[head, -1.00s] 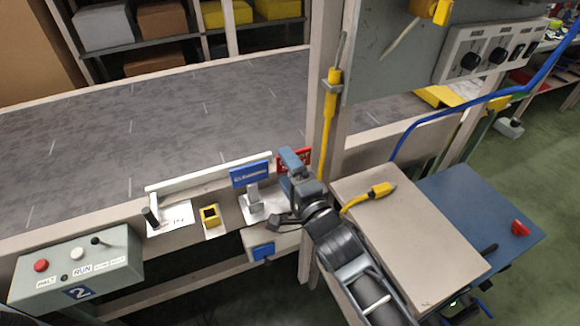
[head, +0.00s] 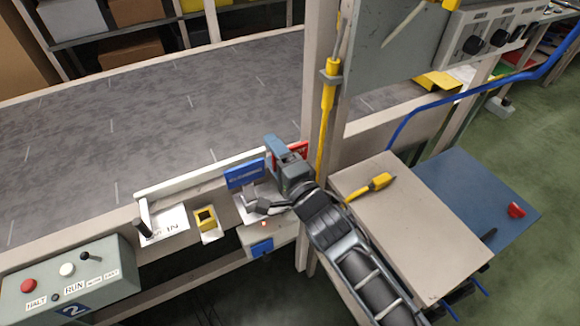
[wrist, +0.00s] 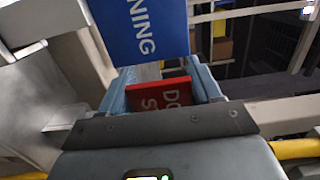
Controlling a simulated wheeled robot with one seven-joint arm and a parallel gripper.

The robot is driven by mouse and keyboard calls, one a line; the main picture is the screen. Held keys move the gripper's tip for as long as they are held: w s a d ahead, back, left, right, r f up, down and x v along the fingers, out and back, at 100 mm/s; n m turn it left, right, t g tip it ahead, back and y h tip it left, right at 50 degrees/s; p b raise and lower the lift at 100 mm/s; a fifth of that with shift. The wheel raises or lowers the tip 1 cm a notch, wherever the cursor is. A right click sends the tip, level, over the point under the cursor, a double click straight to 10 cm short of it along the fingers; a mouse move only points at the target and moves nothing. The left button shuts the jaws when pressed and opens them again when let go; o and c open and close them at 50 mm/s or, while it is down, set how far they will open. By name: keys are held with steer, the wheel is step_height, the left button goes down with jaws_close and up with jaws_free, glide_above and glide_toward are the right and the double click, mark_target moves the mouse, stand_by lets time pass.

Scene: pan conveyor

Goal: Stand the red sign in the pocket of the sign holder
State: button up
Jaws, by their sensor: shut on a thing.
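In the wrist view the red sign (wrist: 165,94) lies between my two blue-grey fingers. My gripper (head: 278,147), also in the wrist view (wrist: 160,70), is shut on it, above the conveyor's near edge. A yellow block with a dark square opening (head: 205,218), which looks like the sign holder, sits on the ledge to the left; its pocket looks empty. A blue sign (head: 245,175) stands upright between block and gripper; in the wrist view it (wrist: 143,25) is close beyond my fingers.
A yellow pole (head: 327,105) and beige post stand just right of my gripper. A beige cabinet top (head: 420,220) is right of my arm. The grey conveyor belt (head: 130,130) is clear.

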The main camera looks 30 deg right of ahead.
steer(key=c, duration=0.4)
steer(key=shift+r, duration=0.1)
